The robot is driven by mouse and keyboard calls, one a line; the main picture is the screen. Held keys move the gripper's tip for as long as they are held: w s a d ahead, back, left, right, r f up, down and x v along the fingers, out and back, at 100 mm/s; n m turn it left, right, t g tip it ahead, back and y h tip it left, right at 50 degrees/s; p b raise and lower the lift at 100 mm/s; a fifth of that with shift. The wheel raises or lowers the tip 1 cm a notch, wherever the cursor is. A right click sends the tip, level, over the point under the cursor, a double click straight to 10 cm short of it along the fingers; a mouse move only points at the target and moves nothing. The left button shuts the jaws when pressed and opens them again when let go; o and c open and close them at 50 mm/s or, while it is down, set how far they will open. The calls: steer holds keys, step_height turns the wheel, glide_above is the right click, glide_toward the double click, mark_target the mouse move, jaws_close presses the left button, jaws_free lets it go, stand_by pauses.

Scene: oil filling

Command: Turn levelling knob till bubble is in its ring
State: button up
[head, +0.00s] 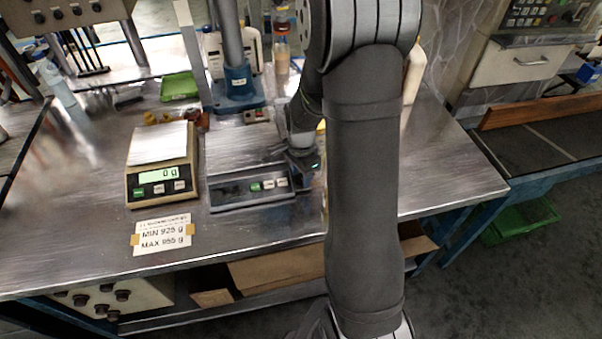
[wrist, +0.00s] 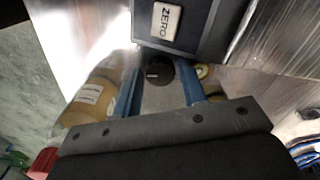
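A dark round knob (wrist: 158,72) with a pale mark shows in the wrist view, just beyond the grey panel with a ZERO button (wrist: 165,20). My gripper (wrist: 160,90) has its two blue fingers on either side of the knob, with gaps beside it; contact is not visible. A small yellow-green round thing (wrist: 203,71) sits right of the right finger; I cannot tell whether it is the bubble level, and no bubble or ring can be made out. In the head view my gripper (head: 302,163) is beside the right end of the dark-panelled scale (head: 250,190), its fingertips hidden.
A beige scale (head: 160,175) reading 0 g stands to the left, with a MIN/MAX card (head: 163,234) in front. A blue-based column (head: 236,90) stands behind. A bottle with yellowish contents (wrist: 92,98) is close left of my fingers. The table's front left is clear.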

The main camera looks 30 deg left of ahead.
mark_target(301, 177)
steer(key=c, duration=0.7)
steer(key=shift+o, duration=0.2)
steer(key=shift+m, duration=0.8)
steer(key=o, duration=0.7)
step_height(301, 177, up, 18)
steer(key=shift+f, duration=0.25)
step_height(301, 177, down, 18)
steer(key=shift+r, duration=0.25)
